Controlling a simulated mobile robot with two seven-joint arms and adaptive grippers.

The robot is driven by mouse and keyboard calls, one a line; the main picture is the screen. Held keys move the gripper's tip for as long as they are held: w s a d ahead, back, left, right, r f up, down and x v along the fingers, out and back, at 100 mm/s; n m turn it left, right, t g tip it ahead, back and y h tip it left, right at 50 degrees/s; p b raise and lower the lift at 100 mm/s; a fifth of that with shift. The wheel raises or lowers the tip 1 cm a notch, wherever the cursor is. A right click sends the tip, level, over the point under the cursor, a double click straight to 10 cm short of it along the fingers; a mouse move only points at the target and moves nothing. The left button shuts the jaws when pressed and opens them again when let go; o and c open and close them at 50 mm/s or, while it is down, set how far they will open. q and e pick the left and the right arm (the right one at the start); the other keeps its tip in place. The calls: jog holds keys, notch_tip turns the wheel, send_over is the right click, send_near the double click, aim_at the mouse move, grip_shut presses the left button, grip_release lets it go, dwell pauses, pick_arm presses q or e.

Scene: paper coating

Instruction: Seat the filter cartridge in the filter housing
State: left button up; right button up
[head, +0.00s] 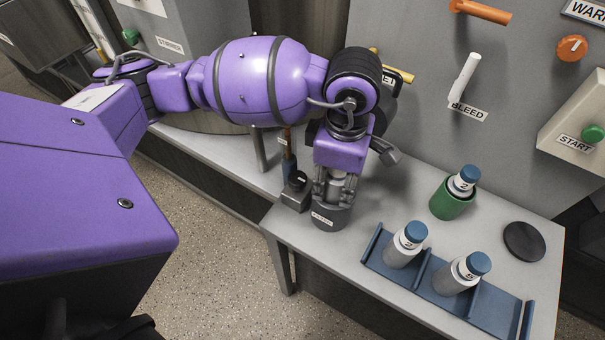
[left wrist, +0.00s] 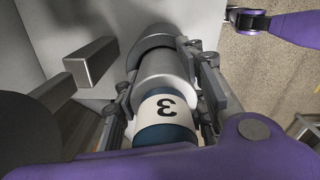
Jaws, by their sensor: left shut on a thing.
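My left gripper (head: 335,190) points down over the dark grey filter housing (head: 327,220) at the near left of the bench. In the left wrist view my left gripper (left wrist: 165,92) is shut on a filter cartridge (left wrist: 163,103) with a grey body, a white band marked 3 and a blue cap. The cartridge's far end is at the housing's mouth, and the housing (left wrist: 153,35) shows beyond it. The fingers hide much of the contact, so I cannot tell how deep the cartridge sits.
A blue rack (head: 509,303) holds two cartridges (head: 405,244) (head: 461,274). A green cup (head: 451,202) holds cartridge 2 (head: 464,180). A black disc (head: 524,241) lies at the right. A small dark box (head: 296,191) stands close beside the housing. The grey machine wall rises behind.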

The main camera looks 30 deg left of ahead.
pick_arm(q)
jog(key=shift+s+f, duration=0.1)
jog(key=shift+f, duration=0.15)
jog(key=o, duration=1.1)
jog(key=shift+o, duration=1.2)
jog(key=shift+f, duration=0.15)
pick_arm(e)
jog(key=shift+s+d+f, duration=0.1)
jog(key=shift+s+f, duration=0.15)
jog(key=shift+s, duration=0.15)
pick_arm(q)
jog(key=shift+r, duration=0.35)
notch_tip(320, 180, up, 13)
jog(key=shift+f+p, duration=0.1)
jog(key=shift+p, duration=0.35)
pick_arm(e)
jog(key=shift+w+r, duration=0.4)
jog(key=shift+r, duration=0.25)
